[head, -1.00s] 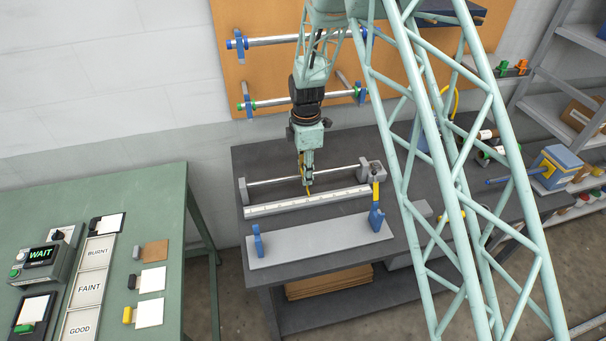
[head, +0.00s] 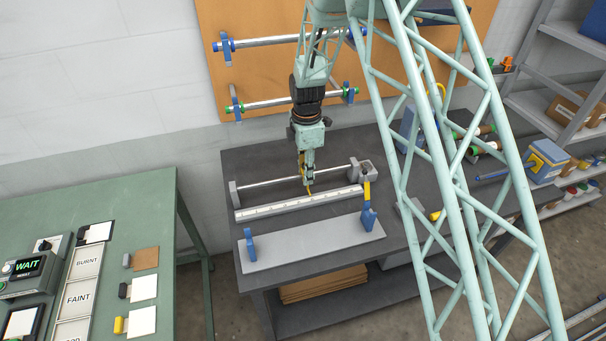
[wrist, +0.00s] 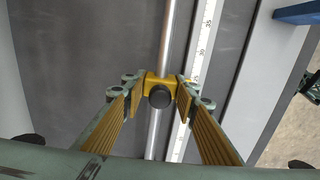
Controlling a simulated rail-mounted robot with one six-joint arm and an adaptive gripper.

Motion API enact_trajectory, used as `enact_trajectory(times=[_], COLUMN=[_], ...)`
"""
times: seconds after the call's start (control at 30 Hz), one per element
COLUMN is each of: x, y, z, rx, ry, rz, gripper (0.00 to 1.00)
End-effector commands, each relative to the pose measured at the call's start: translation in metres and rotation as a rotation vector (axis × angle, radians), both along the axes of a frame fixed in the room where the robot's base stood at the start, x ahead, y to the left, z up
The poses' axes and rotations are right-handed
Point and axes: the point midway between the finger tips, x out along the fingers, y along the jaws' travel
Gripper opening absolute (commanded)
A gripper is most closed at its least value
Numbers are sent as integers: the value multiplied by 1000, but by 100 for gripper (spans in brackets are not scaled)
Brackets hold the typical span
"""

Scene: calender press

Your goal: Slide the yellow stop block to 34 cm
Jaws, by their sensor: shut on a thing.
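The yellow stop block (wrist: 160,86) sits on the silver rod (wrist: 170,40), with a dark round knob (wrist: 160,97) on its near face, in the wrist view. My gripper (wrist: 160,90) has its two fingers closed on either side of the block. In the head view my gripper (head: 308,178) is down at the rod (head: 270,179), which spans two grey end supports. The block is mostly hidden there.
A grey plate (head: 310,241) with blue upright brackets lies in front of the white scale (head: 298,203). The green table (head: 130,210) at left holds a WAIT panel (head: 28,265) and sample cards.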

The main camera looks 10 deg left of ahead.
Motion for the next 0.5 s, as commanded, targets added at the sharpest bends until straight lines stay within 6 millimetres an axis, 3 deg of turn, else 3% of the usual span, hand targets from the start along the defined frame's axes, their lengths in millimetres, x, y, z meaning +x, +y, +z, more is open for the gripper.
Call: enact_trajectory(times=[0.5], x=[7], y=[-18], z=[-1], rx=[-1], ry=[2], rz=[-1], gripper=[15])
